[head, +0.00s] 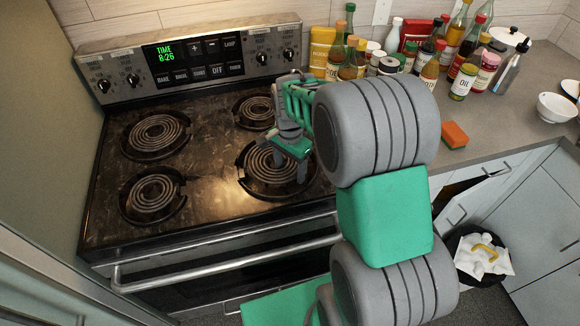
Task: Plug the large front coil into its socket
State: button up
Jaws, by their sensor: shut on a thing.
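The large front coil (262,172) is a dark spiral at the front right of the stove, over its round pan recess. My gripper (296,168) reaches down over the right side of this coil, shut on it. The gripper and my arm hide part of the coil's right side. The socket is not visible, and I cannot tell whether the coil's prongs are in it. The coil looks roughly flat and low over the pan.
Other coils sit at the back left (156,133), front left (152,194) and back right (254,111). The control panel (188,62) rises behind. Bottles and jars (405,55) crowd the counter at right, with an orange sponge (454,134). The oven handle (220,256) runs along the front.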

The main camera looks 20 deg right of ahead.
jog(key=o, duration=2)
jog(key=shift+r+p, duration=2.75)
jog(key=shift+r, duration=1.3)
